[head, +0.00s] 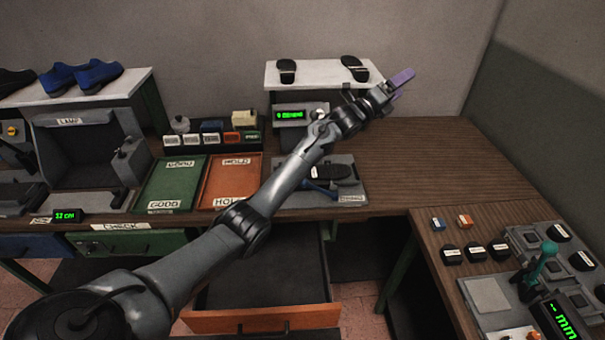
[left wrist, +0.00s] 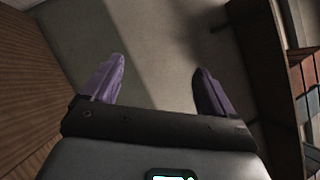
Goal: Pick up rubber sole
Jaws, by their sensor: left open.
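Two dark soles lie on the white raised shelf (head: 315,75) at the back, a left one (head: 286,70) and a right one (head: 354,66). Another dark sole-like piece (head: 332,171) lies on a grey fixture at the table's front edge, partly behind my arm. I cannot tell by material which one is rubber. My left gripper (head: 403,86) is open and empty, just right of the shelf's right end, its purple fingers pointing right. The left wrist view shows the spread fingers (left wrist: 160,72) with nothing between them. My right gripper is not in view.
A green GOOD tray (head: 152,190) and a red HOLD tray (head: 229,186) lie left of my arm. Blue shoes (head: 88,76) stand on a left shelf. A side table (head: 440,260) at right holds blocks and a lever device. The table (head: 430,150) right of the shelf is bare.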

